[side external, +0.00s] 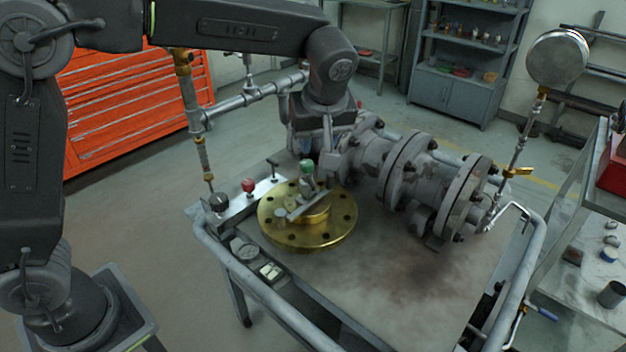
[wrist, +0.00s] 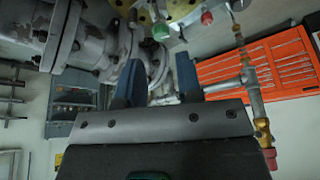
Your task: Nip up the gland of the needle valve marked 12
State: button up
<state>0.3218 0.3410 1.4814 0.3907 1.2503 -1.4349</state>
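A brass flange (side external: 335,236) lies on the bench top, with a raised hub. A small valve with a green knob (side external: 306,167) stands over the hub; the green knob (wrist: 160,30) also shows at the top of the wrist view. No number 12 is readable. My gripper (wrist: 158,72) is open and empty, its blue fingers apart, above and behind the green knob.
A large grey flanged valve body (side external: 405,170) stands just right of my gripper. A vertical pipe (side external: 194,110) rises at the left. A gauge (side external: 557,57) stands at the right. A rail (side external: 270,308) edges the bench; its front middle is clear.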

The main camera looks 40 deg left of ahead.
aim_at(312, 184)
jog(key=shift+n, duration=0.3)
jog(key=x, duration=1.4)
jog(key=shift+w+d+f, duration=0.25)
grip_shut()
